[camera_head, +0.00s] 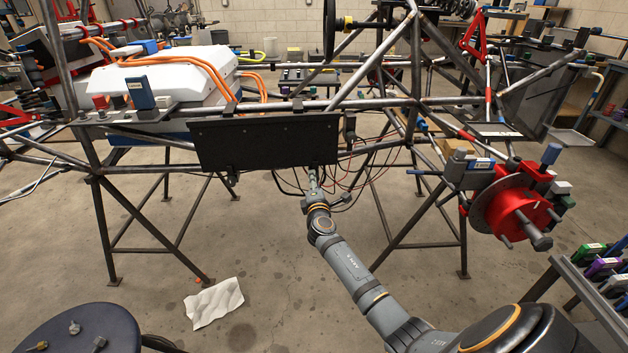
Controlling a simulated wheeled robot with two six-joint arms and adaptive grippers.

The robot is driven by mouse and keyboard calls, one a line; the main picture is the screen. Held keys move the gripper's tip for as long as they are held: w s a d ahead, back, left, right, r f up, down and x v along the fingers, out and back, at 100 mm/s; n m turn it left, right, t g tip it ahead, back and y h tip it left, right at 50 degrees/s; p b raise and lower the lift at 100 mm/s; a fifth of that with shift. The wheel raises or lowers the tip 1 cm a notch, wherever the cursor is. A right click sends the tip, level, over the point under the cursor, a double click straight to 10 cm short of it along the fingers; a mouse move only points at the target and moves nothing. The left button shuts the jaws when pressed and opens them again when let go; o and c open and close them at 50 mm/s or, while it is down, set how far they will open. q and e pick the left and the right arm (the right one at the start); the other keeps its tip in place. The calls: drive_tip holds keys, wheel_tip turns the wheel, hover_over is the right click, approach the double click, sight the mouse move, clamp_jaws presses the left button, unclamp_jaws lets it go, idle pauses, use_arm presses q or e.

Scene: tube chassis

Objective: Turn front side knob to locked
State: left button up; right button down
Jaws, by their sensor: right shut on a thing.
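A black panel (266,142) hangs on the side of the tube chassis, below a horizontal tube. A small fitting (233,176) shows under its lower left edge. My right arm reaches up from the bottom right. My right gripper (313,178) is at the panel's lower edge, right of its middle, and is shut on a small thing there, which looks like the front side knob. The fingers cover most of the knob, so its turn and any locked mark cannot be read. My left gripper is not in view.
Tubes (405,215) and loose cables surround the right end of the panel. A red hub with a disc (515,210) stands at the right. A white battery box with orange cables (165,78) sits behind the upper left tubes. A stool (80,325) and paper (214,302) are below.

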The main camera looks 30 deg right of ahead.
drive_tip(key=shift+n, duration=0.3)
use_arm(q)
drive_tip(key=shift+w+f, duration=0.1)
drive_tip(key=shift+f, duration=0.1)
use_arm(e)
drive_tip(key=shift+f, duration=0.1)
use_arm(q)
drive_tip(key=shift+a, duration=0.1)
use_arm(e)
drive_tip(key=c, duration=1)
unclamp_jaws()
drive_tip(key=shift+c, duration=0.2)
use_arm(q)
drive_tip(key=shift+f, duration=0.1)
use_arm(e)
drive_tip(key=v, duration=1.2)
